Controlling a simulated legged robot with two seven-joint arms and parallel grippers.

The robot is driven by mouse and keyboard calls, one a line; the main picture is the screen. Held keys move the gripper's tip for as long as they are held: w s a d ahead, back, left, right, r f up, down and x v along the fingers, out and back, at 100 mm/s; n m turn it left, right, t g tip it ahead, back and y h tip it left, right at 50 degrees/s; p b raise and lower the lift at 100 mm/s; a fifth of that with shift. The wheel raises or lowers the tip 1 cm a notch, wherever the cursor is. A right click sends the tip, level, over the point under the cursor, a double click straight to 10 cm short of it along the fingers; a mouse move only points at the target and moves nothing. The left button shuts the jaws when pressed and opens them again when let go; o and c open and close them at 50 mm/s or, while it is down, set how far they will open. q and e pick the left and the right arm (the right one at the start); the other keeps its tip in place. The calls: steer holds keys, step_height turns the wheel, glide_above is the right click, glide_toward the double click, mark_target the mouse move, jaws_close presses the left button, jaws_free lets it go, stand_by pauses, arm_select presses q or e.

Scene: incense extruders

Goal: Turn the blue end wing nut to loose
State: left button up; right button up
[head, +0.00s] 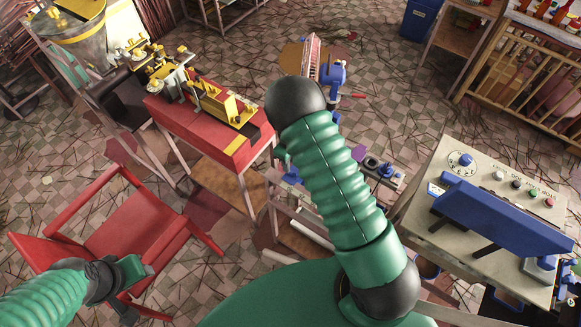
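My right arm's green sleeve crosses the middle of the head view and hides much of the bench behind it. Only a small green part of what may be my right gripper (281,156) shows at the sleeve's left edge; its fingers cannot be made out. My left arm comes in at the lower left and ends in a dark joint and a green part (132,270) over the red chair; its fingers are not clear. Small blue parts (386,170) stand on a low bench right of the sleeve. I cannot tell whether one is the blue end wing nut or how it is turned.
A red table (220,152) with yellow extruder parts stands at the left, behind a red chair (135,235). A pale control console (447,238) with a blue bar (505,215) stands at the right. A blue machine (332,75) is farther back. Tiled floor is open between them.

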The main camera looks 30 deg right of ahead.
mark_target(293, 169)
step_height(293, 169, down, 4)
steer(key=shift+r+p, duration=0.15)
steer(key=shift+p, duration=0.15)
steer(key=shift+w+d+f, duration=0.1)
steer(key=shift+d+f, duration=0.15)
steer(key=shift+f, duration=0.3)
steer(key=shift+w+d+f, duration=0.1)
steer(key=shift+d+f, duration=0.1)
steer(key=shift+f, duration=0.35)
steer(key=shift+d+f, duration=0.15)
steer(key=shift+d, duration=0.2)
steer(key=shift+s+a+r, duration=0.15)
steer(key=shift+a+r, duration=0.05)
steer(key=shift+a, duration=0.2)
steer(key=c, duration=0.5)
steer(key=shift+a, duration=0.2)
jaws_close()
steer(key=shift+d, duration=0.2)
arm_select(q)
steer(key=shift+d+r, duration=0.3)
steer(key=shift+r, duration=0.15)
